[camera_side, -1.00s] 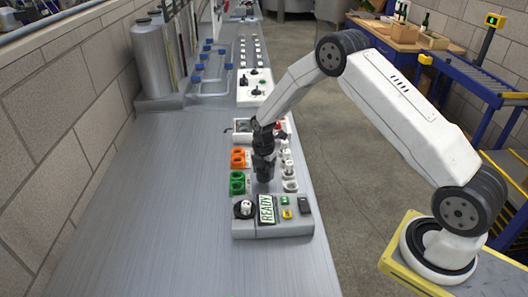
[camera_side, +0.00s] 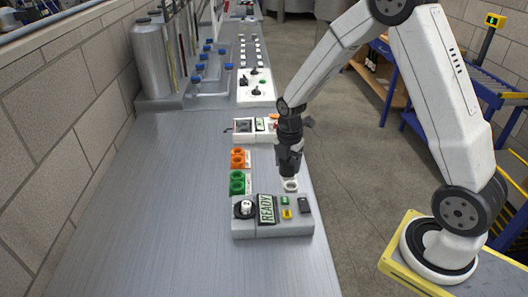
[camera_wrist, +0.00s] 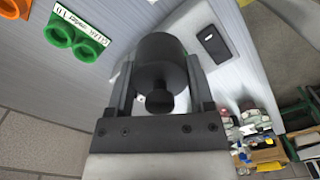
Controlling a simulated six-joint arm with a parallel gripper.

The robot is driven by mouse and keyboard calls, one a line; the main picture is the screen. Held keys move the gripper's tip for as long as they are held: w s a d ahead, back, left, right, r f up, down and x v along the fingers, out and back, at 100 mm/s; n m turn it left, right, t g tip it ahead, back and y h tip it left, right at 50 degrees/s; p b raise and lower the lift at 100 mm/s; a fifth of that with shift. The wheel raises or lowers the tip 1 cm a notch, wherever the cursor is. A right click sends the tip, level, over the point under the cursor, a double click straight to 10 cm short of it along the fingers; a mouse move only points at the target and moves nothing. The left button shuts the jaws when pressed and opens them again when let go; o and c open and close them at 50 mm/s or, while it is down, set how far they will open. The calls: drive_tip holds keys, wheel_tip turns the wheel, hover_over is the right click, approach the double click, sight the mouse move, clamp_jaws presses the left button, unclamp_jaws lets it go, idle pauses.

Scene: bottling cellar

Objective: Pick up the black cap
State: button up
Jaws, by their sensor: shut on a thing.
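My gripper (camera_side: 289,158) is shut on a dark cylindrical piece, the black cap (camera_side: 289,170), and holds it upright over the right-hand row of fittings. In the wrist view the cap (camera_wrist: 160,55) sits between the two fingers of my gripper (camera_wrist: 161,88), with a small round knob facing the camera. A white ring (camera_side: 291,185) shows just below the cap in the side view. I cannot tell the exact gap between them.
Green rings (camera_side: 237,181) and orange rings (camera_side: 238,158) stand to the left. A grey console (camera_side: 272,230) with a READY display (camera_side: 267,209) lies in front. A white-and-grey unit (camera_side: 244,126) is behind. The metal bench (camera_side: 165,220) is clear at left.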

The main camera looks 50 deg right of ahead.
drive_tip(key=shift+s+a+r, duration=0.1)
drive_tip(key=shift+s+r, duration=0.2)
drive_tip(key=shift+s, duration=0.3)
drive_tip(key=shift+s+a+r, duration=0.1)
drive_tip(key=shift+s+r, duration=0.15)
drive_tip(key=shift+s, duration=0.4)
drive_tip(key=shift+s+a+r, duration=0.1)
drive_tip(key=shift+s+r, duration=0.2)
drive_tip(key=shift+s, duration=0.3)
drive_tip(key=shift+w, duration=0.1)
drive_tip(key=n, duration=0.6)
hover_over(245, 204)
drive_tip(key=shift+w+f, duration=0.1)
drive_tip(key=shift+f, duration=0.2)
drive_tip(key=shift+f, duration=0.1)
drive_tip(key=shift+f, duration=1.4)
drive_tip(key=shift+f, duration=1.85)
idle(1.2)
